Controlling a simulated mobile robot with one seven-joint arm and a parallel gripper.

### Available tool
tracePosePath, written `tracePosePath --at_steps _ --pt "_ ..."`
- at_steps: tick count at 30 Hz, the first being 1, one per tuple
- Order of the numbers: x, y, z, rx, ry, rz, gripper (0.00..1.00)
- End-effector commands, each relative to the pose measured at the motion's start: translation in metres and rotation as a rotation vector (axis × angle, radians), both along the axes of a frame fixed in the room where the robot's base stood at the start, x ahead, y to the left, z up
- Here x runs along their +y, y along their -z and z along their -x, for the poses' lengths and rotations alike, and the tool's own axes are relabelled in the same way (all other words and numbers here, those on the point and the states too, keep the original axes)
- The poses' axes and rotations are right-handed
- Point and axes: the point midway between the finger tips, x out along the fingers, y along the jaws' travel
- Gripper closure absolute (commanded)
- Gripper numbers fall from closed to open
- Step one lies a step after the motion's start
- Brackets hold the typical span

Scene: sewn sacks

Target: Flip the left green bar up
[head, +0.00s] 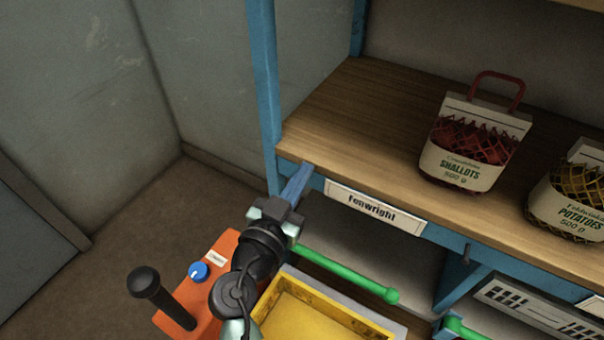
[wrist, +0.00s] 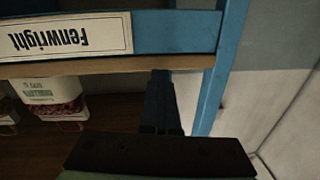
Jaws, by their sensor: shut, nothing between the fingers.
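The left green bar (head: 345,272) lies below the shelf edge with the Fenwright label (head: 374,206). It runs from beside my wrist down to a rounded end on the right. Part of its left end is hidden behind my arm. My gripper (head: 298,180) is shut and empty, its blue-grey fingers at the left end of the shelf's front edge, above the bar and apart from it. In the wrist view my fingers (wrist: 162,85) point at the shelf edge near the blue post. No green bar shows in that view.
A second green bar (head: 462,329) is cut off at the bottom. A yellow tray (head: 310,318) and an orange box (head: 203,275) with a black lever (head: 160,296) stand below. Shallots (head: 466,150) and potatoes (head: 570,200) sit on the shelf. A blue post (head: 264,90) rises beside my gripper.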

Motion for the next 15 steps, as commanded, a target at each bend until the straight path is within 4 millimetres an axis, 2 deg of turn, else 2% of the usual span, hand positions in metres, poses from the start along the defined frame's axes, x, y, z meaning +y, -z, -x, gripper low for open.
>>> tracePosePath --at_steps 9,15 --pt "0.0 0.0 0.0 0.0 0.0 0.0 0.99" --pt "0.0 0.0 0.0 0.0 0.0 0.0 0.63"
